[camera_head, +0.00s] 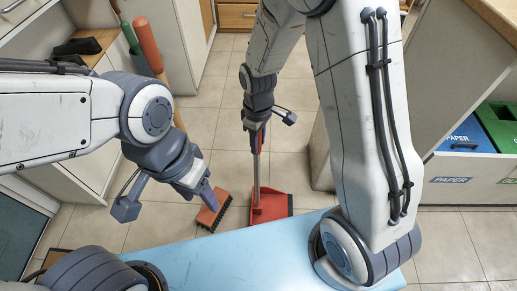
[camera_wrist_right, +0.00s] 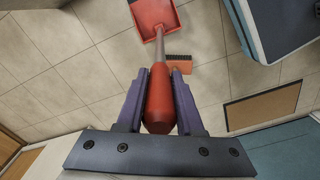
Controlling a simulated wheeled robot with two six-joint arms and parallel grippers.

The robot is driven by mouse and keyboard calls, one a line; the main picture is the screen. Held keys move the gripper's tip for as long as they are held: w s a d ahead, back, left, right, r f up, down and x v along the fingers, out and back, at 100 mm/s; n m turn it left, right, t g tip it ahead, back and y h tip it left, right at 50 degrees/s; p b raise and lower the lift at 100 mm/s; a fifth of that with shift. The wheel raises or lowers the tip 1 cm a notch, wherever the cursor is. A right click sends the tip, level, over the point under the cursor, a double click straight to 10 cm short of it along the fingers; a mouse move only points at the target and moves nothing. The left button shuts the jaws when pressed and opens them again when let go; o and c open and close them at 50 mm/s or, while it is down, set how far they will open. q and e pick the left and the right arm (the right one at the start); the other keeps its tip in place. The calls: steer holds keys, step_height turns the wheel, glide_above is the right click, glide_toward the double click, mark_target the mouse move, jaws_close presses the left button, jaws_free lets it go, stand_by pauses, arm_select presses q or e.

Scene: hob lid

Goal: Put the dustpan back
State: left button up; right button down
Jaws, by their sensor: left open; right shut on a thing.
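The dustpan has a red scoop (camera_head: 271,208) low near the floor and a grey stick rising to a red grip. In the right wrist view the red grip (camera_wrist_right: 160,98) lies between the purple fingers of my right gripper (camera_wrist_right: 163,92), which is shut on it. The scoop (camera_wrist_right: 153,17) shows beyond it. In the head view my right gripper (camera_head: 258,123) is at the top of the stick, its fingers hard to see. My left gripper (camera_head: 206,192) is open, in front of an orange brush head with dark bristles (camera_head: 213,212); contact cannot be told.
An orange handle (camera_head: 147,45) and a green handle (camera_head: 129,38) stand by the left cabinet. Blue paper (camera_head: 468,137) and green (camera_head: 500,123) bins are at right. A light-blue surface (camera_head: 250,255) lies in front. Tiled floor behind the dustpan is clear.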

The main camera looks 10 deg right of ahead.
steer(key=shift+f+b, duration=0.4)
steer(key=shift+f, duration=1.2)
steer(key=c, duration=0.5)
jaws_free()
steer(key=shift+c, duration=0.2)
step_height(320, 180, up, 12)
steer(key=p, duration=0.4)
steer(key=shift+f, duration=0.1)
steer(key=s+a+r, duration=0.2)
steer(key=s+r, duration=0.1)
steer(key=s, duration=0.3)
steer(key=s+a+r+m, duration=0.1)
steer(key=s+a+r, duration=0.1)
steer(key=s, duration=0.5)
steer(key=s+a+r+m+y, duration=0.1)
steer(key=s+a+r, duration=0.1)
steer(key=s, duration=0.5)
steer(key=shift+r, duration=0.9)
